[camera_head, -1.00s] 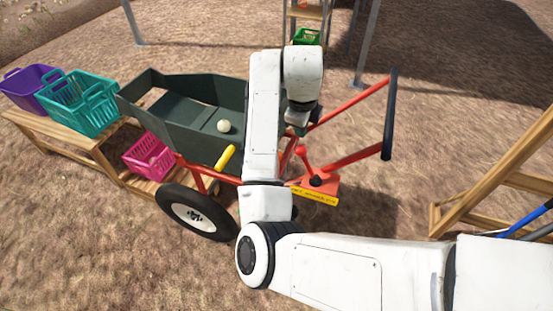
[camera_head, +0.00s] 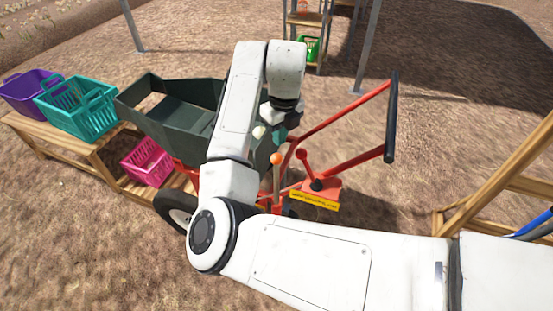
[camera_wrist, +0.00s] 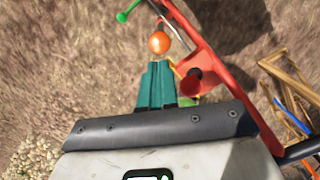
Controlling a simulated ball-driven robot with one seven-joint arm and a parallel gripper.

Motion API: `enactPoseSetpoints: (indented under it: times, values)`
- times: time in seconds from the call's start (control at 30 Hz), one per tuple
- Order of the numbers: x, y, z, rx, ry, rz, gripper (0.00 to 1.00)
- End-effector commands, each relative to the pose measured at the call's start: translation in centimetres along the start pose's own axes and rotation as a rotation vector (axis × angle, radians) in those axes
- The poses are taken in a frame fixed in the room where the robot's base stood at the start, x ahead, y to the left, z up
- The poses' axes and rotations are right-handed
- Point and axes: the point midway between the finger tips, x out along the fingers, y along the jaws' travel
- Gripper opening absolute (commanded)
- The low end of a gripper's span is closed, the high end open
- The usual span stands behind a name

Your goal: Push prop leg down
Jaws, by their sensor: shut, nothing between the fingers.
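The red cart frame (camera_head: 345,112) carries a dark green tipping box (camera_head: 180,110). An orange ball knob (camera_head: 277,158) tops a short upright rod beside the frame; it also shows in the wrist view (camera_wrist: 159,42). A thin green rod with a round end (camera_wrist: 122,17) sticks out from the red frame in the wrist view. I cannot tell for sure which part is the prop leg. My gripper (camera_wrist: 155,82) is shut and empty, its teal fingers just short of the orange knob in the picture. Contact cannot be told. My arm hides part of the cart.
A red bracket with a yellow label (camera_head: 315,200) sits right of the orange knob. A black handle bar (camera_head: 391,118) ends the frame at the right. Purple (camera_head: 30,95), turquoise (camera_head: 75,108) and pink (camera_head: 147,160) crates stand left on wooden benches. A wooden frame (camera_head: 500,175) stands right.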

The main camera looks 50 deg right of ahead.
Motion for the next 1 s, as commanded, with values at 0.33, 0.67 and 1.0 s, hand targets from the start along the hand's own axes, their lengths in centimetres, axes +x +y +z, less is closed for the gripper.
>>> enactPoseSetpoints:
  times: [0.33,0.67,1.0]
  values:
    - [3.7,0.0,-0.1,0.000,0.001,0.000,0.00]
    - [6.8,0.0,-0.1,0.000,0.000,0.000,0.00]
    - [6.8,0.0,0.0,-0.001,0.000,0.000,0.00]
